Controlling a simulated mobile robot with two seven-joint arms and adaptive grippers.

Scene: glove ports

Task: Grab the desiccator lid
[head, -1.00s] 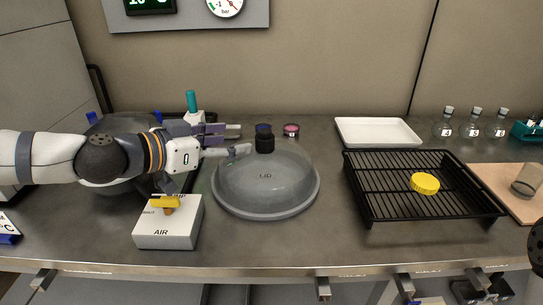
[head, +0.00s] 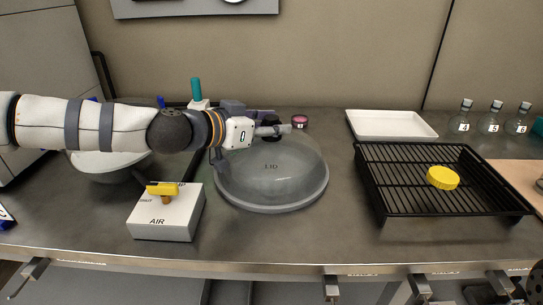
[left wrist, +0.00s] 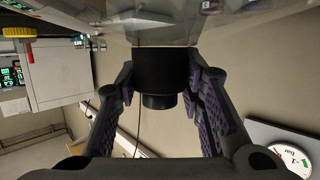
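The desiccator lid (head: 271,178), a clear grey dome marked LID, sits on the bench in the middle of the head view. Its black knob (left wrist: 161,75) shows in the left wrist view between the two fingers of my left gripper (left wrist: 161,82). The fingers lie close against both sides of the knob, with no clear gap. In the head view my left gripper (head: 272,131) reaches in from the left over the back of the lid and largely covers the knob.
An AIR valve box (head: 165,216) with a yellow handle is front left. A black rack (head: 405,190) with a yellow cap (head: 442,177) is right, a white tray (head: 392,125) behind it. Bench is clear between lid and rack.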

